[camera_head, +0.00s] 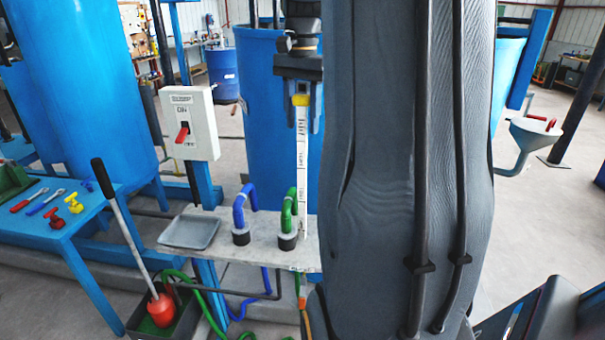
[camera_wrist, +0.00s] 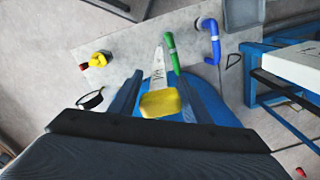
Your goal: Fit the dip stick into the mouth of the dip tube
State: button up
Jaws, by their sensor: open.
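The dip stick (camera_head: 302,165) is a white graduated strip with a yellow grip at its top. It stands about upright, its lower end by the bench top just right of the green pipe. My gripper (camera_head: 304,125) is open, with its two fingers on either side of the yellow grip. The wrist view shows the grip (camera_wrist: 160,103) between the fingers (camera_wrist: 160,92), with the white strip (camera_wrist: 158,68) running away beyond it. I cannot make out the dip tube's mouth, or tell whether the stick's lower end is inside it.
The grey bench (camera_head: 225,235) carries a green pipe (camera_head: 288,215), a blue pipe (camera_head: 240,210) and a grey tray (camera_head: 190,232). A switch box (camera_head: 190,122) with a red lever stands behind. A blue tool table (camera_head: 50,225) is left. My arm hides the bench's right part.

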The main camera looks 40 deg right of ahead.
jog(key=shift+f, duration=0.5)
grip_shut()
jog(key=shift+r, duration=0.1)
notch_tip(320, 180, up, 18)
jog(key=b, duration=0.2)
jog(key=shift+b, duration=0.4)
jog(key=shift+a, duration=0.1)
